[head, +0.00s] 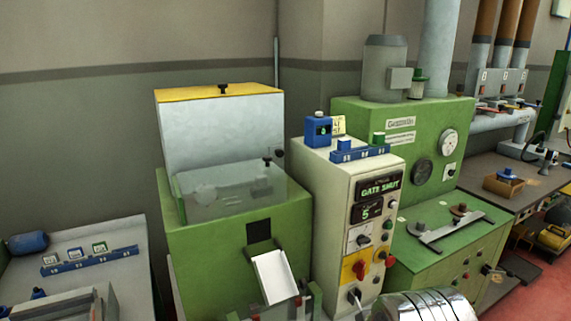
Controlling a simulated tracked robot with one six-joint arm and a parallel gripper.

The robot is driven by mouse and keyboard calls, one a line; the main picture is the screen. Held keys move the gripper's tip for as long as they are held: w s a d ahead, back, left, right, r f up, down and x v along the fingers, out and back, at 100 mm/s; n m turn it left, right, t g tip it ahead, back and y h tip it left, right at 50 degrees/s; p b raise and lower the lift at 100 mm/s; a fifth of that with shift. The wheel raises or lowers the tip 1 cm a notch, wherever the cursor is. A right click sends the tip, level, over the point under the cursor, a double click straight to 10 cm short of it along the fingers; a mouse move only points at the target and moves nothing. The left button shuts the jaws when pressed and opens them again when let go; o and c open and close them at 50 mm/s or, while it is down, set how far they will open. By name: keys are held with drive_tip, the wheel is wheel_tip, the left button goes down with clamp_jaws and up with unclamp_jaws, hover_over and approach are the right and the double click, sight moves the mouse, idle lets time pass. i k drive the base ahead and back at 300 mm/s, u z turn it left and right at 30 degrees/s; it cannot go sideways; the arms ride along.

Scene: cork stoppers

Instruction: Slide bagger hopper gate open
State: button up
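The bagger is a green machine (205,240) left of centre in the head view. Its hopper (215,190) has clear walls and stands under a raised pale lid with a yellow top edge (190,95). A small black knob (267,160) shows at the hopper's back right. A dark square (258,230) sits on the front above a white sloping chute (273,275); I cannot tell whether it is the gate plate or an opening. My gripper is not in view.
A shiny ribbed metal cylinder (425,305) is cut off at the bottom edge, near the cabinet's foot. A green machine with gauges (440,165) stands right of the cabinet. A bench with a blue rack (90,260) is at left. Some red floor (530,285) shows at right.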

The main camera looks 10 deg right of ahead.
sight(277, 152)
drive_tip(key=z, duration=0.05)
drive_tip(key=k, duration=0.2)
drive_tip(key=u, duration=1.2)
drive_tip(key=i, duration=0.55)
drive_tip(key=u, duration=0.05)
